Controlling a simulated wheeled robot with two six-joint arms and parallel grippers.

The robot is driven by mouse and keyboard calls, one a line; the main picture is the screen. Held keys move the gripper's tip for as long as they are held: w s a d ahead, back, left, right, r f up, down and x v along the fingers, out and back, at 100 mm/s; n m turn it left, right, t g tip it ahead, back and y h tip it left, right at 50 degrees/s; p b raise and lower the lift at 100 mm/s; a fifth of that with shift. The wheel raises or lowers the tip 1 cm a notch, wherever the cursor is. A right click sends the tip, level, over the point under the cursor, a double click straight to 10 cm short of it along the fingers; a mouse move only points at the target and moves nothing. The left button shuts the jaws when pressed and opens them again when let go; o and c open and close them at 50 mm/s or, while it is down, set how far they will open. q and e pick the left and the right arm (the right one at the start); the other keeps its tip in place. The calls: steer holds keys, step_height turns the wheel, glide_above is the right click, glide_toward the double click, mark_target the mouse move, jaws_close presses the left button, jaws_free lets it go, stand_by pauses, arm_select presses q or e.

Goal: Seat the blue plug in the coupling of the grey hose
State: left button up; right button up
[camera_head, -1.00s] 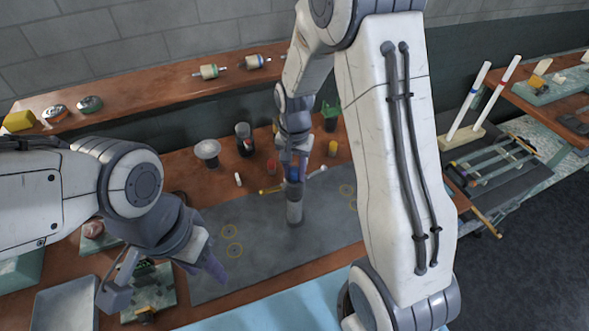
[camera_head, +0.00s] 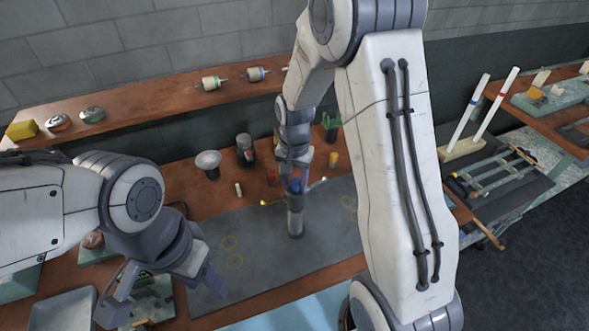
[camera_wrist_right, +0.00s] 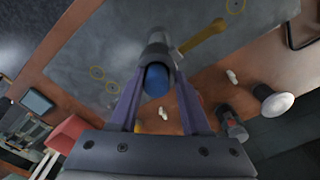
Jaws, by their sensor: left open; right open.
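The blue plug (camera_head: 295,186) stands upright over the mat, in line with the grey coupling (camera_head: 296,222) below it. In the right wrist view the plug's rounded blue end (camera_wrist_right: 157,80) faces me, with the grey coupling (camera_wrist_right: 157,48) directly beyond it. I cannot tell how deep the plug sits. My right gripper (camera_wrist_right: 158,88) is open, with one finger on each side of the plug; in the head view its fingers partly hide the plug. My left gripper (camera_head: 212,280) is open and empty over the mat's left front edge, with its far finger mostly hidden.
The grey mat (camera_head: 265,268) has yellow rings and is mostly clear. A white-topped stand (camera_head: 208,162), a dark jar (camera_head: 245,150), a red item (camera_head: 272,176) and a small white piece (camera_head: 238,189) stand behind it. A tray (camera_head: 62,308) lies at the front left.

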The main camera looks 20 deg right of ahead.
mark_target(295, 182)
steer(key=shift+s+d+r, duration=0.1)
steer(key=shift+d+r, duration=0.05)
step_height(295, 182, up, 12)
steer(key=b, duration=0.2)
steer(key=s+a+n, duration=0.8)
steer(key=s+a, duration=0.3)
steer(key=s+a+f+n+y, duration=0.1)
steer(key=s+a+n, duration=0.2)
steer(key=s+n, duration=0.4)
steer(key=s, duration=0.5)
steer(key=shift+s+f, duration=0.25)
steer(key=shift+f, duration=0.05)
steer(key=shift+f, duration=0.1)
step_height(295, 182, down, 6)
steer(key=b, duration=0.6)
